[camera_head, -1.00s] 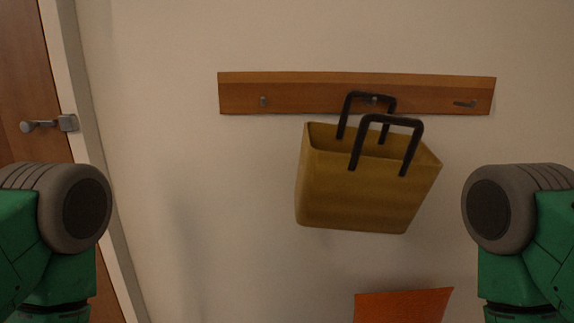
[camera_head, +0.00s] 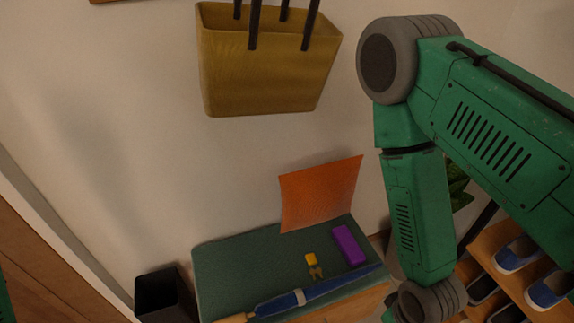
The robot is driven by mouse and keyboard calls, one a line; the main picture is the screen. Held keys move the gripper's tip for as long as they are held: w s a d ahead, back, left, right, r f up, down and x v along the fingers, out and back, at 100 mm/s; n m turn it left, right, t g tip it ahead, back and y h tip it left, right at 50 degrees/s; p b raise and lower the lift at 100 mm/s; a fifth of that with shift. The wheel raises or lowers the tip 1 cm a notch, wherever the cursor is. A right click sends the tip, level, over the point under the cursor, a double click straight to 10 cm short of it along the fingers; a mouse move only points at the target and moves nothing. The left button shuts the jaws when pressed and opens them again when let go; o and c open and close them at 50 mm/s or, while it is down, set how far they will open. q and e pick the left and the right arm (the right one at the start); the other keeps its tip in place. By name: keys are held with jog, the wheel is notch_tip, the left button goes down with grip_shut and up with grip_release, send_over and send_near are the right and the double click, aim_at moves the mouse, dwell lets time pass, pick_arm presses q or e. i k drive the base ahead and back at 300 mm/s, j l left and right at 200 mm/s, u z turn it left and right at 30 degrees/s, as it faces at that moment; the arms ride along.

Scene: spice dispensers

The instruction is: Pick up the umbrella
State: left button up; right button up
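A closed blue umbrella (camera_head: 285,303) lies on a green bench top (camera_head: 225,265) at the bottom of the head view. Its light tan handle is at the left end, near the bottom edge of the picture, and its thin tip points up to the right. Neither of my grippers is in view. My green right arm comes in from the right and hangs down to the right of the bench. Only a sliver of my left arm shows at the left edge.
A purple block (camera_head: 349,245) and keys with a yellow tag (camera_head: 311,259) lie behind the umbrella. An orange sheet (camera_head: 320,195) stands behind them. A black bin (camera_head: 160,300) is left of the bench. A shoe rack (camera_head: 492,240) is at right. A yellow bag (camera_head: 265,70) hangs above.

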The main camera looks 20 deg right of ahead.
aim_at(299, 297)
jog(key=u, duration=0.8)
jog(key=z, duration=1.45)
